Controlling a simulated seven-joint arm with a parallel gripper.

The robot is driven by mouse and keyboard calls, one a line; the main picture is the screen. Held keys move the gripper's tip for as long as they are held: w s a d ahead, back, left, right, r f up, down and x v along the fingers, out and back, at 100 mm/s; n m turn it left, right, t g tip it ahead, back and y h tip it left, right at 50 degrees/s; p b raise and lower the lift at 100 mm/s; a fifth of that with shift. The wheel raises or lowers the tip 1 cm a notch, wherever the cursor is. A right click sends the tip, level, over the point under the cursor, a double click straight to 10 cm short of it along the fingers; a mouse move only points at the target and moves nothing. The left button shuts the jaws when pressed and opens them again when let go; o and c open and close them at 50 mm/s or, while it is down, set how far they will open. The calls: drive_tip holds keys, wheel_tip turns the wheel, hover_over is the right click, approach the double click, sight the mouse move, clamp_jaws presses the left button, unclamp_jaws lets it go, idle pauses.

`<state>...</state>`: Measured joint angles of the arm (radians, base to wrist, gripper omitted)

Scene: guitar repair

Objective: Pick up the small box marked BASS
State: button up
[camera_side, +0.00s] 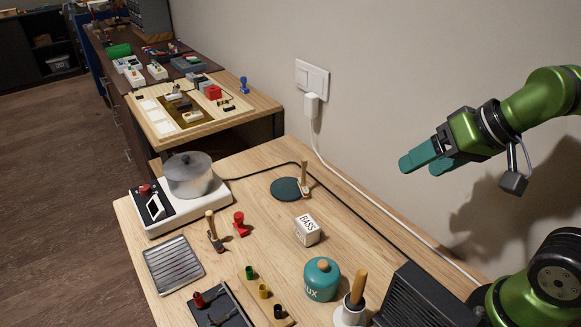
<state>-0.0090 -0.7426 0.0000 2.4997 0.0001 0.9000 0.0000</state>
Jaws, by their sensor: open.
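The small white box marked BASS (307,231) sits on the light wooden table, right of its middle. Black lettering shows on its top. My gripper (426,160) has teal fingers and is open and empty. In the picture it hangs in the air above and to the right of the box, well apart from it, with its fingers pointing left.
A teal lidded jar (321,280) and a wooden-handled tool in a white holder (351,300) stand in front of the box. A dark green round pad (286,189) lies behind it, and a red stamp-like piece (240,224) stands to its left. A cable (374,224) runs behind.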

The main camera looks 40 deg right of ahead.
drive_tip(key=w+a+f+n+g+h, duration=0.1)
drive_tip(key=w+a+f+n+g, duration=0.1)
drive_tip(key=w+a+f+g, duration=0.45)
drive_tip(key=w+a+f+n+g+h, duration=0.1)
drive_tip(key=w+a, duration=0.2)
drive_tip(key=w, duration=0.7)
hover_over(308, 223)
drive_tip(key=f, duration=0.9)
drive_tip(key=shift+w+d+f, duration=0.1)
drive_tip(key=shift+d+f, duration=0.15)
drive_tip(key=shift+f, duration=0.15)
drive_tip(key=shift+a+f, duration=0.15)
drive_tip(key=shift+f, duration=1.35)
drive_tip(key=shift+a+f, duration=0.15)
drive_tip(key=shift+f, duration=1.3)
drive_tip(key=shift+r, duration=0.1)
drive_tip(key=c, duration=1.1)
